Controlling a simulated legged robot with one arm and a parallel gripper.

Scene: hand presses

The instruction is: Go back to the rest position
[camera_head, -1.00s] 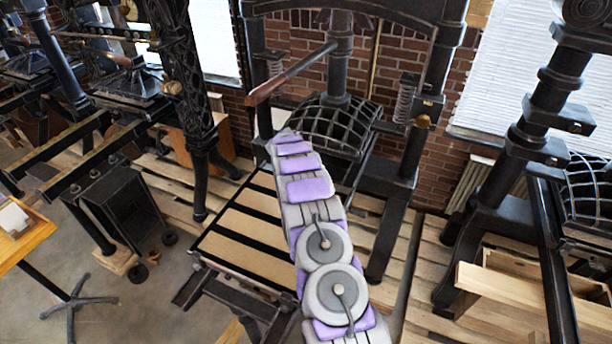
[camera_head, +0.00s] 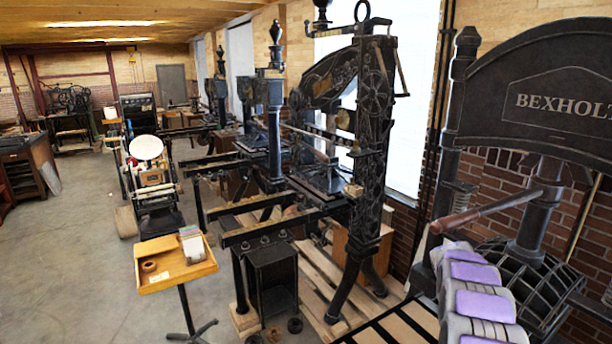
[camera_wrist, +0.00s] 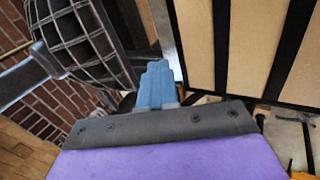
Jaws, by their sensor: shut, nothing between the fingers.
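My arm reaches in from the lower right of the head view, with grey links and purple pads. My gripper (camera_wrist: 157,84) shows in the wrist view as blue-grey fingers held together, with nothing between them. In the head view I cannot make out its fingers. The arm is in front of a black hand press (camera_head: 535,90) with "BEXHOL" lettering at the right edge. The press's lever has a brown wooden grip (camera_head: 468,219). In the wrist view, the ribbed dome (camera_wrist: 78,32) is left of the gripper, and the slatted bed (camera_wrist: 245,45) is right of it.
A wooden-topped stand (camera_head: 172,272) with papers is on the left. More black presses (camera_head: 350,130) stand on pallets in the middle and back. A small printing machine (camera_head: 150,185) is further back. The concrete floor (camera_head: 75,255) at left is open.

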